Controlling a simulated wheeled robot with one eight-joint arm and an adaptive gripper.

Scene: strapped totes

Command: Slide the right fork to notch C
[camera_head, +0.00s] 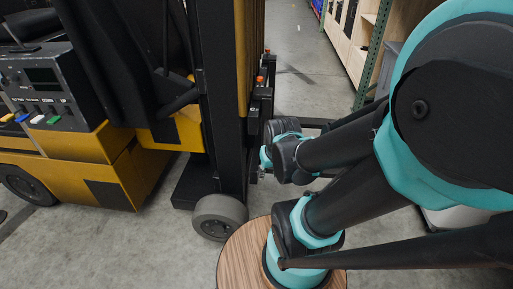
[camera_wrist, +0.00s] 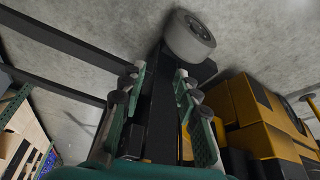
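The yellow and black forklift has a dark front carriage (camera_head: 262,100) at its upright mast. In the wrist view, two dark forks show at the left: one nearer the front wheel (camera_wrist: 65,35) and a lower one (camera_wrist: 55,86). In the head view, part of a fork (camera_head: 311,122) shows behind my arm. My gripper (camera_head: 267,158) is beside the carriage, its fingertips partly hidden. In the wrist view, my gripper's fingers (camera_wrist: 158,85) are apart, with dark forklift structure behind the gap. I cannot read any notch letters.
The forklift's front wheel (camera_head: 219,216) stands close to my gripper, left of a round wooden top (camera_head: 240,255). Shelving (camera_head: 350,40) stands at the back right. A control panel (camera_head: 43,85) is at the left. Concrete floor (camera_head: 300,60) is clear behind the carriage.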

